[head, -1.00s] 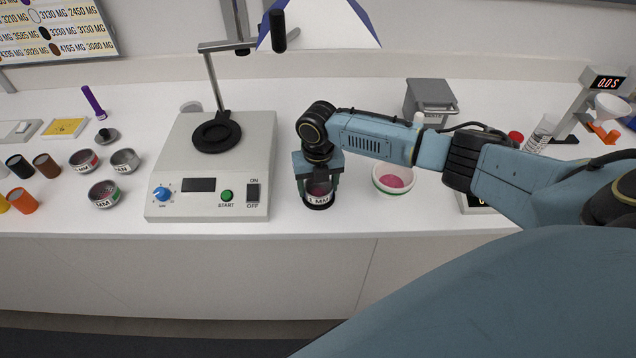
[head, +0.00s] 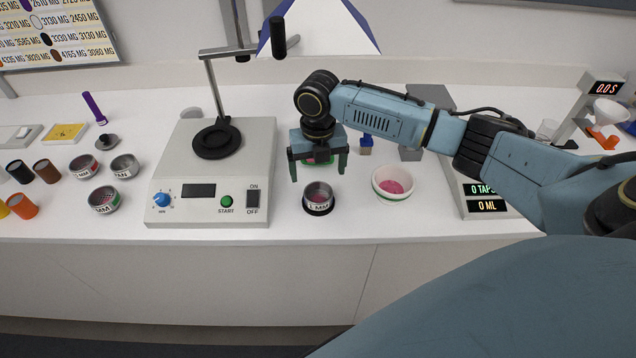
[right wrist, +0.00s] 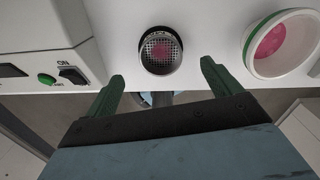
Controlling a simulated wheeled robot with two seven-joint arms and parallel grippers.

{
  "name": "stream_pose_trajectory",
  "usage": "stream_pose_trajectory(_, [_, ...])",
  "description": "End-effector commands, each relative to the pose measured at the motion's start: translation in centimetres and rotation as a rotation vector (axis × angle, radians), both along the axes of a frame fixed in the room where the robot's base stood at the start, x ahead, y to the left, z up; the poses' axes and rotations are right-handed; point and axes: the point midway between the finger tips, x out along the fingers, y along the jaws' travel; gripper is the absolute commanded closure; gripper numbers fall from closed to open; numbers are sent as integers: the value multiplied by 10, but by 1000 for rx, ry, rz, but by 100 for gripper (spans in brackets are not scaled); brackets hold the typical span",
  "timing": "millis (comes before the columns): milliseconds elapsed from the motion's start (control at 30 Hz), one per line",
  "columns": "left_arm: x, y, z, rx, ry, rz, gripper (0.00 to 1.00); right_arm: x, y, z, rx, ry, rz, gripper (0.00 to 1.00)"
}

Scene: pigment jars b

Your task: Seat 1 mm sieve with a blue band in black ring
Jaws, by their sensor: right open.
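The 1 mm sieve (head: 318,190) is a small metal cup with a white "1 MM" label, upright on the white bench right of the grey machine. A black ring (head: 319,212) shows around its base. In the right wrist view the sieve (right wrist: 160,52) shows its mesh with pink beneath, and dark edging around it. I cannot make out the blue band. My right gripper (head: 318,174) is open and empty, with its green fingers above the sieve and apart from it; the fingers also show in the right wrist view (right wrist: 162,70). My left gripper is not in view.
The grey machine (head: 170,212) carries a stand with a black round holder (head: 216,141). A white bowl (head: 392,194) with pink contents stands close right of the sieve. Several other sieves (head: 104,199) and jars (head: 47,168) are at the left. The bench's front edge is near.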

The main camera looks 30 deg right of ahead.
Motion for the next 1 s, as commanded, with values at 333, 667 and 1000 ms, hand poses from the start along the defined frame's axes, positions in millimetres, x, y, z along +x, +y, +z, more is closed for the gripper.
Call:
stream_pose_trajectory(333, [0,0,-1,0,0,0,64,0,0,50,0,0,0,10])
stream_pose_trajectory(667, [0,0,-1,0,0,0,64,0,0,53,0,1,0,10])
stream_pose_trajectory(1000, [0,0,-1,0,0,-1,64,-2,3,50,3,1,-6,10])
